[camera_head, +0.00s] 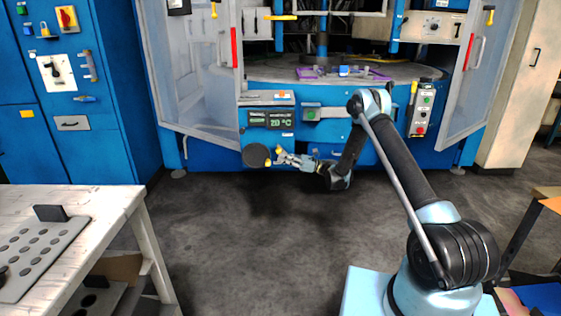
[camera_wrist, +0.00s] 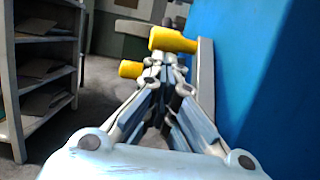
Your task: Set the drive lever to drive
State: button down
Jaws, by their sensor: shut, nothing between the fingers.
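My gripper (camera_head: 282,157) is low in front of the blue machine, just below its display panel, and points left. In the wrist view its fingers (camera_wrist: 162,64) are together, with nothing held between them. Two yellow rounded pieces show at the fingertips, an upper one (camera_wrist: 172,40) and a lower left one (camera_wrist: 130,69). They look like lever grips, but I cannot tell whether they belong to the drive lever or whether the fingers touch them. In the head view a dark round disc (camera_head: 256,155) is just left of the fingertips. No lever label is readable.
The machine's doors stand open around a round table (camera_head: 355,69) with a purple piece. A button box (camera_head: 422,111) hangs at its right. A blue cabinet (camera_head: 57,125) with switches is at left. A bench (camera_head: 98,204) with a holed plate is front left. The middle floor is clear.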

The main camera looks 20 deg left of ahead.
jog(key=shift+s+a+r, duration=0.3)
jog(key=shift+s+a, duration=0.1)
jog(key=shift+s, duration=0.1)
jog(key=w+d+f, duration=0.3)
jog(key=d+f, duration=0.2)
jog(key=d, duration=0.3)
jog(key=shift+w+d, duration=0.35)
jog(key=shift+w, duration=0.05)
